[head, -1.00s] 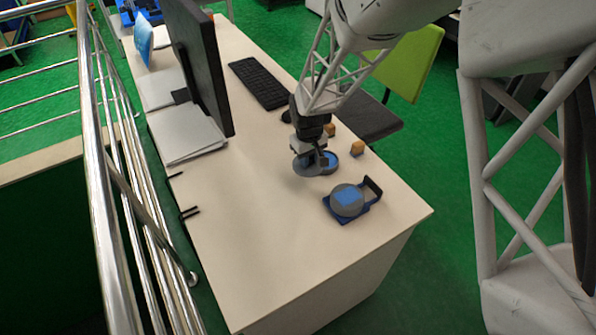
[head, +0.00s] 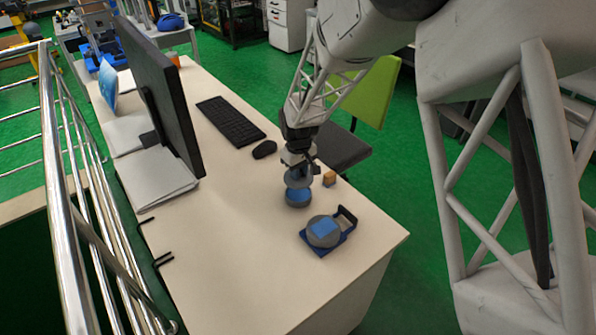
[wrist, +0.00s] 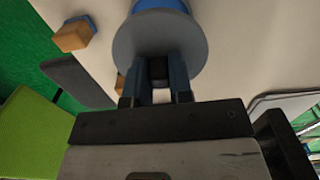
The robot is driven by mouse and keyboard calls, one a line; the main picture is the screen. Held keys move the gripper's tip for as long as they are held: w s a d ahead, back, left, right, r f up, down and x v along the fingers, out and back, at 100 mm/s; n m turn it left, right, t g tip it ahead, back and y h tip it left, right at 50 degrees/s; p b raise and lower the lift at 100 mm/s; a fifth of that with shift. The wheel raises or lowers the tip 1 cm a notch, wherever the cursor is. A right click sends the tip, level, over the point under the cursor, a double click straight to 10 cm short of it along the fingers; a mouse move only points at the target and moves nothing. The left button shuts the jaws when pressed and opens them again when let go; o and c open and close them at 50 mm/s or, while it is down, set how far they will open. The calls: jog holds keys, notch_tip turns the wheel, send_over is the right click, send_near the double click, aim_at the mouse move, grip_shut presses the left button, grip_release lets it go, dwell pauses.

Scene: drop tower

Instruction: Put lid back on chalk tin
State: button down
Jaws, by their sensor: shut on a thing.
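Blue also shows beyond the lid in the wrist view.
A grey round thing with a blue square (head: 321,230) sits on a blue tray (head: 335,245) with a black handle, near the table's front right. A small wooden block (head: 329,179) lies right of the tin. Keyboard (head: 230,122), mouse (head: 264,149) and monitor (head: 160,95) stand farther back.

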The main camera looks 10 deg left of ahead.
aim_at(298, 194)
jog(key=shift+f, duration=0.2)
jog(key=shift+f, duration=2.95)
jog(key=shift+f, duration=0.2)
dwell(0.3)
jog(key=shift+c, duration=2.3)
grip_release()
jog(key=shift+r, duration=0.1)
jog(key=shift+r, duration=3.4)
